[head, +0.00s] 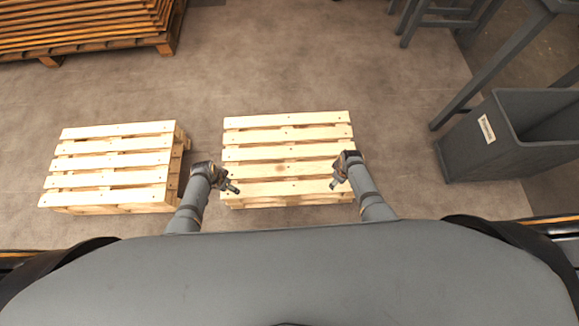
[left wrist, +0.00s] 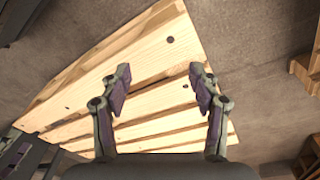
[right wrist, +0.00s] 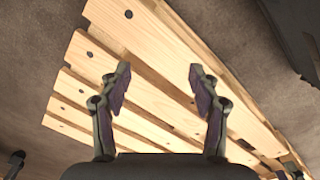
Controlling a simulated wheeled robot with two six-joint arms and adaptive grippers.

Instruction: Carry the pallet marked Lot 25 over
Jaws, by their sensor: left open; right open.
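Two light wooden pallets lie on the floor in the head view: a left pallet (head: 110,162) and a middle pallet (head: 285,152). No lot marking is readable on either, so I cannot tell which is Lot 25. My left gripper (head: 233,187) is open over the near left corner of the middle pallet. My right gripper (head: 337,183) is open over its near right corner. In the left wrist view the open fingers (left wrist: 160,88) stand before pallet slats (left wrist: 140,60). In the right wrist view the open fingers (right wrist: 158,88) also stand before slats (right wrist: 150,50). Neither gripper visibly touches wood.
A stack of brown boards (head: 80,25) on a pallet stands at the back left. A grey bin (head: 470,150) with a white label stands at the right, near a grey table leg (head: 490,75) and a stool (head: 440,22). Floor behind the middle pallet is clear.

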